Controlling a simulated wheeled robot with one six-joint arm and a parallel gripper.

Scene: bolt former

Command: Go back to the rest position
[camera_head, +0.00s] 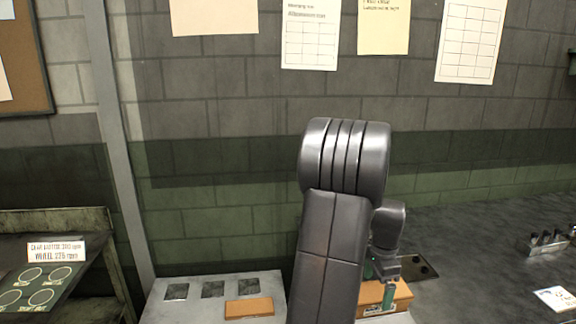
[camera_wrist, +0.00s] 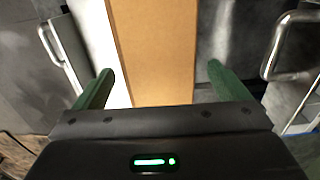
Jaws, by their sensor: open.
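My gripper (camera_wrist: 160,85) shows in the wrist view with its two green fingers spread wide apart. A tan, box-like surface (camera_wrist: 155,50) lies in view beyond and between the fingers; I cannot tell how far off it is. In the head view my dark grey arm rises in the middle and bends down behind itself. My gripper's green finger (camera_head: 388,295) partly shows there, beside an orange-brown block (camera_head: 398,297) on the light grey surface. My arm hides part of that block and most of the gripper.
A light grey panel (camera_head: 160,300) with square openings carries another orange-brown block (camera_head: 249,307). A dark bench (camera_head: 470,250) at the right holds a small rack (camera_head: 545,243) and a card (camera_head: 554,298). A sloped panel with rings (camera_head: 40,285) stands at the left. Metal handles (camera_wrist: 290,40) flank the gripper.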

